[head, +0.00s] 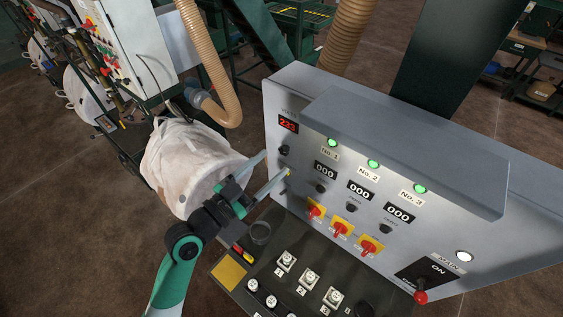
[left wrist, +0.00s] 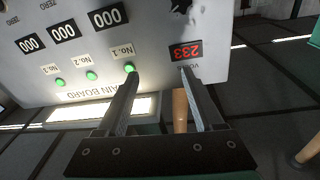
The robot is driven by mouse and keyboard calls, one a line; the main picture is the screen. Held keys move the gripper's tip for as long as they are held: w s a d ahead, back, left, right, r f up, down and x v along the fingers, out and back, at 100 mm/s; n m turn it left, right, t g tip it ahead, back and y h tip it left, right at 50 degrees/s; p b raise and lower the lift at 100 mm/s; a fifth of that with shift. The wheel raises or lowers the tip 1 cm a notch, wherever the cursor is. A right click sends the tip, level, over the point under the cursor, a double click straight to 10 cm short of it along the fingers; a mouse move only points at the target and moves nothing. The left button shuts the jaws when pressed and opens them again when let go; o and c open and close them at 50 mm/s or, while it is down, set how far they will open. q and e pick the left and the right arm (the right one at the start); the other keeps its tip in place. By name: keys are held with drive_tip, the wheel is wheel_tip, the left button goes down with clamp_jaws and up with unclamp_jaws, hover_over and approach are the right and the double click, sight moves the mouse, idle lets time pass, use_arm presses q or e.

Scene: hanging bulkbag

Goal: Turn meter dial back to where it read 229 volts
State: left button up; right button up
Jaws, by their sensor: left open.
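The meter display (head: 288,125) at the upper left of the grey panel shows red digits that read 233; it appears upside down in the left wrist view (left wrist: 186,51). The black meter dial (head: 284,150) sits just below the display. In the left wrist view a dark shape at the top edge (left wrist: 179,6) seems to be this dial, partly cut off. My left gripper (head: 277,164) is open and empty, its two long fingers apart near the panel's left edge, close to the dial. Whether a finger touches the dial I cannot tell. My right gripper is not in view.
The panel (head: 450,245) also carries green lamps, three 000 displays, small black knobs and red-yellow switches (head: 341,228). A red-tipped MAIN lever (head: 420,296) is at lower right. A dark desk with white-topped buttons (head: 309,279) lies below. A white bulkbag (head: 190,165) is left.

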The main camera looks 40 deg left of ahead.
use_arm(q)
drive_tip(key=n+g+y, duration=0.1)
drive_tip(key=n+y, duration=0.1)
approach(282, 151)
drive_tip(key=s, duration=0.3)
drive_tip(key=w, duration=0.8)
drive_tip(key=w+a+p, duration=0.1)
drive_tip(key=w, duration=0.3)
drive_tip(key=shift+r, duration=0.15)
clamp_jaws()
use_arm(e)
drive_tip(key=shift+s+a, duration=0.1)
